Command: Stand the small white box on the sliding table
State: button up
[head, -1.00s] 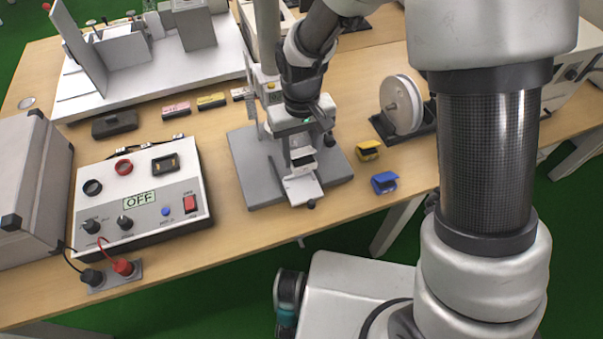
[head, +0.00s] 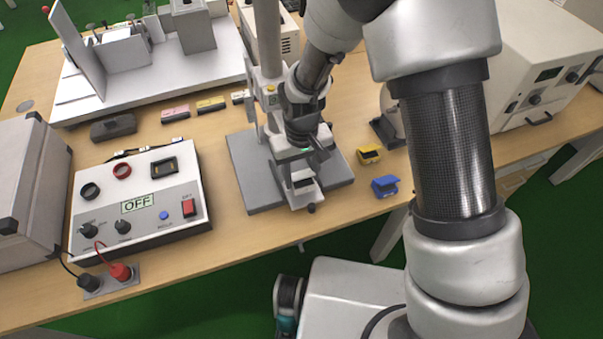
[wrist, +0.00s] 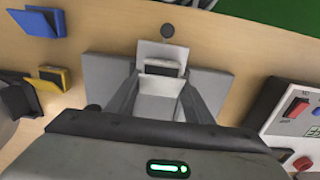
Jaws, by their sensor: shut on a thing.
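My gripper (wrist: 162,82) points down over the grey stand and is shut on the small white box (wrist: 158,102), with one finger on each side of it in the wrist view. In the head view, my gripper (head: 303,172) hides most of the box. The sliding table (wrist: 163,50) is a pale plate that shows just beyond the fingertips in the wrist view. Its front part also shows in the head view (head: 305,196), below my gripper. The box is over or at the sliding table; I cannot tell whether they touch.
The grey stand base (head: 252,178) lies under the table mechanism, with a column behind. A blue clip-like block (head: 385,186) and a yellow one (head: 369,154) lie to the right. A control box reading OFF (head: 140,195) stands left. Bare wood lies between.

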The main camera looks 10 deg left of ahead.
jog(key=shift+f+b, duration=0.3)
jog(key=shift+f, duration=0.1)
jog(key=o, duration=1)
jog(key=shift+o, duration=0.2)
jog(key=shift+r, duration=0.1)
notch_tip(320, 180, up, 13)
jog(key=p, duration=0.2)
jog(key=d+r+m+t, duration=0.2)
jog(key=d+r+m, duration=0.1)
jog(key=d+r, duration=0.9)
jog(key=s+d+r+m+t, duration=0.3)
jog(key=s+d+r, duration=0.6)
jog(key=s+d, duration=0.2)
jog(key=shift+s+d+t, duration=0.3)
jog(key=shift+s+d, duration=0.05)
